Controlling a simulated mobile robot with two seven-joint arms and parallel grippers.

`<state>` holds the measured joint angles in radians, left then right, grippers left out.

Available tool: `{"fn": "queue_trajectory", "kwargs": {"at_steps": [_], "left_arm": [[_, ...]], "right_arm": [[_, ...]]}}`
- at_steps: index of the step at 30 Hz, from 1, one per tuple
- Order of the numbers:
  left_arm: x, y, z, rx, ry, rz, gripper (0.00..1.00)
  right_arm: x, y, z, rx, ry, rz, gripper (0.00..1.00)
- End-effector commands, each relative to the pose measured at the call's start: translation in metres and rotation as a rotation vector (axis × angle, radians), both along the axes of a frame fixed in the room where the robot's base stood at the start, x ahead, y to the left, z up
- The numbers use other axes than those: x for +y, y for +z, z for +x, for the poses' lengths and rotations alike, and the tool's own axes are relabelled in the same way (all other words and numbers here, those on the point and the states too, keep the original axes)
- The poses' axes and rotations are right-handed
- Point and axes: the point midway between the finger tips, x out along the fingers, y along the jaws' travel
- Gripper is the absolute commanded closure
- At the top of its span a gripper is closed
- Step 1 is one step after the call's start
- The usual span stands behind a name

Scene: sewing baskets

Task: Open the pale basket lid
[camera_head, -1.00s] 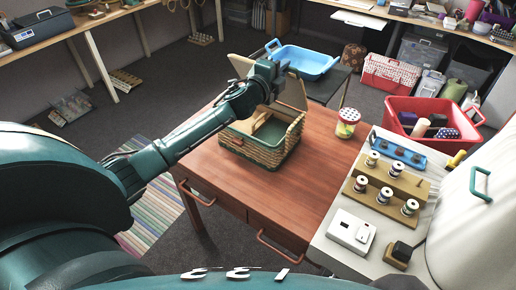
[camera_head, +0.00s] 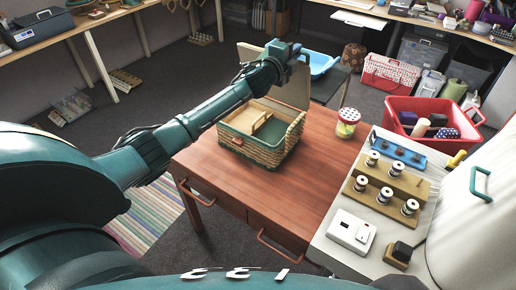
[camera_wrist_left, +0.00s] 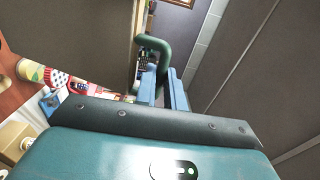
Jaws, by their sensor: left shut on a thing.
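The wicker basket (camera_head: 262,149) stands on the red-brown table, with a green lining and a wooden divider (camera_head: 262,123) inside. Its pale lid (camera_head: 292,88) is raised at the back edge and stands roughly upright, partly hidden behind my left arm. My left gripper (camera_head: 302,52) is at the upper part of the lid. In the left wrist view its blue fingers (camera_wrist_left: 161,88) are shut on a green curved handle (camera_wrist_left: 152,43). The handle's join to the lid is not clear. My right gripper is not in view.
A jar with a red-and-white lid (camera_head: 347,122) stands right of the basket on the table (camera_head: 290,195). A red bin (camera_head: 433,102) and a rack of thread spools (camera_head: 388,187) are at the right. The table front is clear.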

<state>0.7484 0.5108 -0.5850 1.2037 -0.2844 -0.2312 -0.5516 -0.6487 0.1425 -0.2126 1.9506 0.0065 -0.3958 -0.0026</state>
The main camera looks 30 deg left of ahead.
Motion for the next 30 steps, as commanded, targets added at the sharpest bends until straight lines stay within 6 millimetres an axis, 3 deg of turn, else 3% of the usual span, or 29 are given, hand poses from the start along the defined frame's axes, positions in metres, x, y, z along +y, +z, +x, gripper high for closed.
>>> {"fn": "queue_trajectory", "kwargs": {"at_steps": [3, 4, 7, 16, 30], "left_arm": [[0.000, 0.001, 0.000, -0.002, 0.001, 0.000, 1.00], [0.000, 0.001, 0.000, -0.002, 0.001, 0.000, 0.88], [0.000, 0.001, 0.000, -0.002, 0.000, 0.000, 0.80], [0.000, 0.001, -0.003, -0.002, 0.000, 0.000, 0.80], [0.004, 0.000, -0.040, 0.000, 0.000, 0.000, 0.80]], "right_arm": [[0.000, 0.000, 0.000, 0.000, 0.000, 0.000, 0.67], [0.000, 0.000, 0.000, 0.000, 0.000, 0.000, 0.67], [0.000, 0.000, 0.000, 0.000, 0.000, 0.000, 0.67], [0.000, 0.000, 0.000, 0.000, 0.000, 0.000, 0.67], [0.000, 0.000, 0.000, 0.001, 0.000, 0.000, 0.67]]}}
